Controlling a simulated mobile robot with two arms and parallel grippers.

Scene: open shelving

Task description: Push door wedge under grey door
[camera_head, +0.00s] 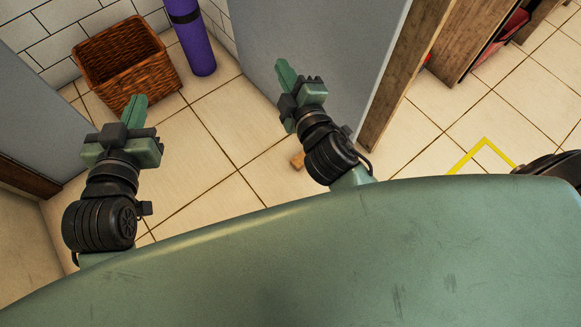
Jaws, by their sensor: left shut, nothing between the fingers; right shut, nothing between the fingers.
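The grey door (318,42) stands upright at the top centre, its lower edge near the tiled floor. A small brown wooden block, which looks like the door wedge (297,161), lies on the floor just left of my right wrist. It is partly hidden by my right arm, and I cannot tell whether it touches the door. My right gripper (284,70) is shut and empty, in front of the door face in the picture. My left gripper (138,102) is shut and empty, over the floor below the wicker basket.
A brown wicker basket (125,62) and a purple roll (192,38) stand by the white tiled wall at the upper left. A wooden door frame (405,75) rises right of the door. Yellow tape (470,156) marks the floor at right.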

